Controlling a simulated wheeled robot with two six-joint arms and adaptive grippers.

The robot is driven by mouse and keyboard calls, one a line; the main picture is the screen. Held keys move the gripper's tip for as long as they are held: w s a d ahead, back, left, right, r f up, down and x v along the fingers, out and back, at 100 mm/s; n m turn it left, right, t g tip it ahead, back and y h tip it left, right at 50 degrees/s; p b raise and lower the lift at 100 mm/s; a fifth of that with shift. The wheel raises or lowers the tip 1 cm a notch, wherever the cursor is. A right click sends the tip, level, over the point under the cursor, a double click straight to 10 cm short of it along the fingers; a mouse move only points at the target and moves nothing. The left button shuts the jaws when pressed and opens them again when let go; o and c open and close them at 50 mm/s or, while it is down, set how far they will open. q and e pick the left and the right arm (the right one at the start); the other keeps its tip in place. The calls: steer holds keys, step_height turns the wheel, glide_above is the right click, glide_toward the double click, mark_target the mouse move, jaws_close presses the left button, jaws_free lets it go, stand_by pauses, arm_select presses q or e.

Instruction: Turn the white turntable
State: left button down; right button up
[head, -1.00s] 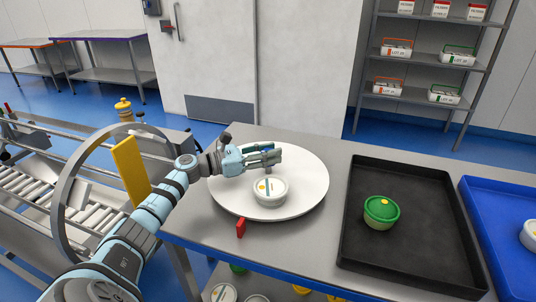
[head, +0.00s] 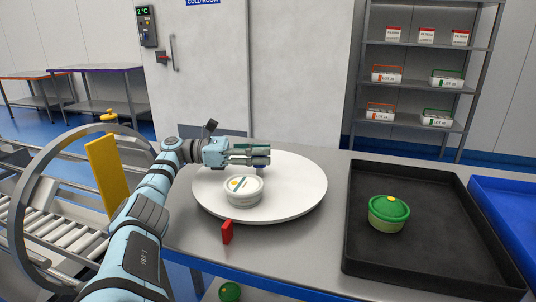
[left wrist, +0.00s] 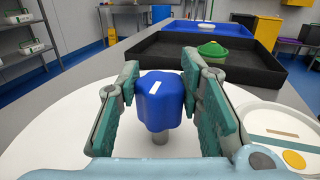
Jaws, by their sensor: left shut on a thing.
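The white turntable (head: 300,200) is a round disc on the grey table. A round white tub (head: 243,191) with a yellow dot on its lid stands on its front left part. It also shows at the right edge of the left wrist view (left wrist: 275,135). My left gripper (head: 262,154) is above the disc, behind the tub. In the left wrist view its teal-padded fingers (left wrist: 160,105) are on either side of a blue lobed knob (left wrist: 160,92) with a white mark, on a metal post, and are shut on it. A red marker (head: 227,232) stands at the disc's front edge.
A black tray (head: 440,255) holding a green tub (head: 389,212) lies to the right, with a blue tray (head: 505,200) beyond it. A roller conveyor (head: 50,235) and a yellow plate (head: 106,175) are at the left. A shelf rack (head: 410,97) stands behind.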

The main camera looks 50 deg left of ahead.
arm_select(q)
steer(key=c, duration=1.3)
jaws_free()
steer(key=shift+o, duration=1.1)
steer(key=shift+a, duration=0.1)
steer(key=shift+r, duration=0.25)
step_height(320, 180, up, 10)
steer(key=shift+f, duration=0.25)
arm_select(e)
steer(key=shift+s+a, duration=0.25)
